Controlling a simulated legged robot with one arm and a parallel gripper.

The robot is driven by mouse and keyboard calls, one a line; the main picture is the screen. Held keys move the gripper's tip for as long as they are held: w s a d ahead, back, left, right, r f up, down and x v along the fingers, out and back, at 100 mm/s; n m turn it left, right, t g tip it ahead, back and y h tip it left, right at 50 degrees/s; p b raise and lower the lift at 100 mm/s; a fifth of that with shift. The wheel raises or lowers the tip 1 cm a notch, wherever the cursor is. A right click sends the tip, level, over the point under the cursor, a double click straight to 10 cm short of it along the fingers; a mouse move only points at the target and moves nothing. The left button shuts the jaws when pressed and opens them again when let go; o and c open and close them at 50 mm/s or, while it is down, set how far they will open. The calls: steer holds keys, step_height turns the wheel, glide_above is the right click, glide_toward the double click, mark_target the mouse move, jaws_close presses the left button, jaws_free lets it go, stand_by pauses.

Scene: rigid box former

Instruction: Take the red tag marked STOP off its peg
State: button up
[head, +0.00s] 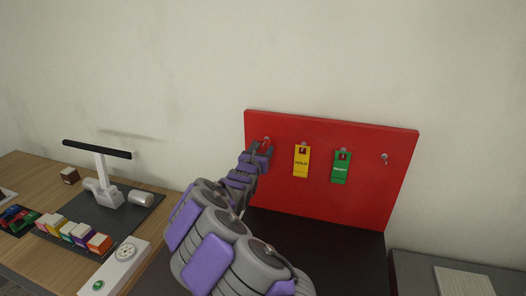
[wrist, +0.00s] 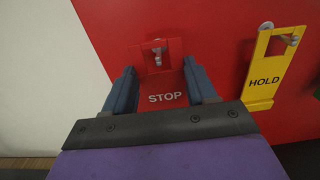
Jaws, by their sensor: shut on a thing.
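The red STOP tag (wrist: 167,97) hangs on its peg (wrist: 157,55) on the red board, and the peg shows through the slot in the tag's top. My gripper (wrist: 165,84) is shut on the tag, with one finger at each side edge. In the head view my gripper (head: 262,147) is at the board's left part and hides most of the tag. The yellow HOLD tag (wrist: 265,75) hangs to the right; it also shows in the head view (head: 301,163).
The red board (head: 290,198) stands against the wall. A green tag (head: 341,170) hangs right of HOLD, and a bare peg (head: 384,157) is at the far right. A wooden bench (head: 50,175) at left holds a black-topped stand (head: 97,150) and several coloured boxes (head: 70,231).

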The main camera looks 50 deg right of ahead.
steer(key=v, duration=1.6)
steer(key=shift+s+a+r, duration=0.1)
steer(key=shift+a+r, duration=0.05)
steer(key=shift+a, duration=0.1)
